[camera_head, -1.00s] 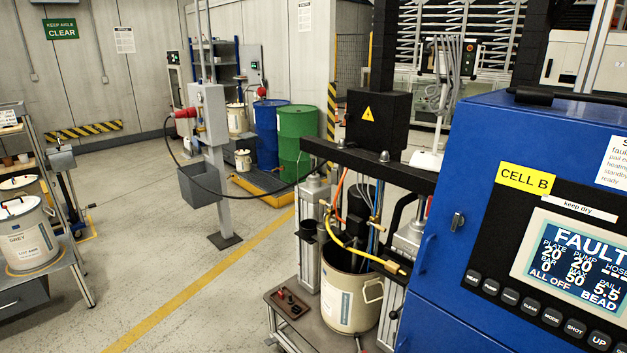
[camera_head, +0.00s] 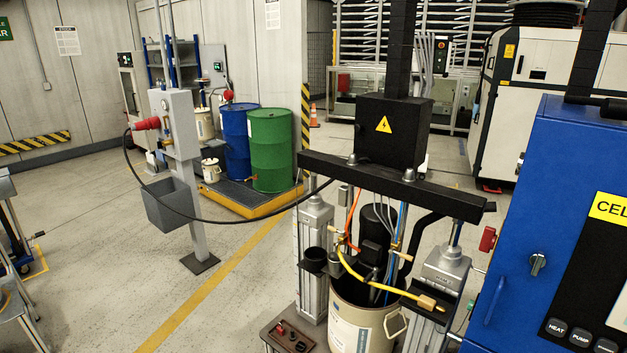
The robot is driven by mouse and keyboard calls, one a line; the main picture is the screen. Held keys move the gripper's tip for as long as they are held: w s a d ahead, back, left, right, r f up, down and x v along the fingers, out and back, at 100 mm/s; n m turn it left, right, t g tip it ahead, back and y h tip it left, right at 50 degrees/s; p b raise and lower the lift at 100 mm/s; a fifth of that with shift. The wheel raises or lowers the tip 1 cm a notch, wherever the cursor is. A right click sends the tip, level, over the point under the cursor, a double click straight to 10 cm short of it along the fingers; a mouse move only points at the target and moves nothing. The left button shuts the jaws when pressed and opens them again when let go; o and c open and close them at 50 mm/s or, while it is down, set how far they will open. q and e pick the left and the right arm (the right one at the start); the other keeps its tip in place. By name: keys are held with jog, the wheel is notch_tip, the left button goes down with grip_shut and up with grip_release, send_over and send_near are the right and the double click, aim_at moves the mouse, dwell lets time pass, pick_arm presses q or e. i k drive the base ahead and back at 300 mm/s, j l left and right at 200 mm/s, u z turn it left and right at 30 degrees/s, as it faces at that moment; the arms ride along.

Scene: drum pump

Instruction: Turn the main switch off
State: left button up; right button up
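A small grey rotary switch (camera_head: 538,263) sits on the front of the blue cabinet (camera_head: 555,190) at the right, left of the black button panel. It is the only knob of this kind that I see on the cabinet. I cannot tell its set position for sure. A yellow label starting "CEL" (camera_head: 607,207) is to its upper right, cut off by the picture edge. Neither of my grippers is in view.
The drum pump frame with its black crossbeam (camera_head: 390,185) and a cream pail (camera_head: 360,320) stands left of the cabinet. A black cable (camera_head: 235,221) hangs from the grey post (camera_head: 182,125) to the pump. Floor (camera_head: 110,260) is open at the left.

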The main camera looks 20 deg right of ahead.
aim_at(487, 242)
jog(key=i+z, duration=0.15)
jog(key=z, duration=0.25)
jog(key=i+z, duration=0.15)
jog(key=z, duration=0.25)
jog(key=i+z, duration=0.15)
jog(key=z, duration=0.3)
jog(key=i+j+z, duration=0.1)
jog(key=z, duration=0.3)
jog(key=i+j+z, duration=0.1)
jog(key=z, duration=0.3)
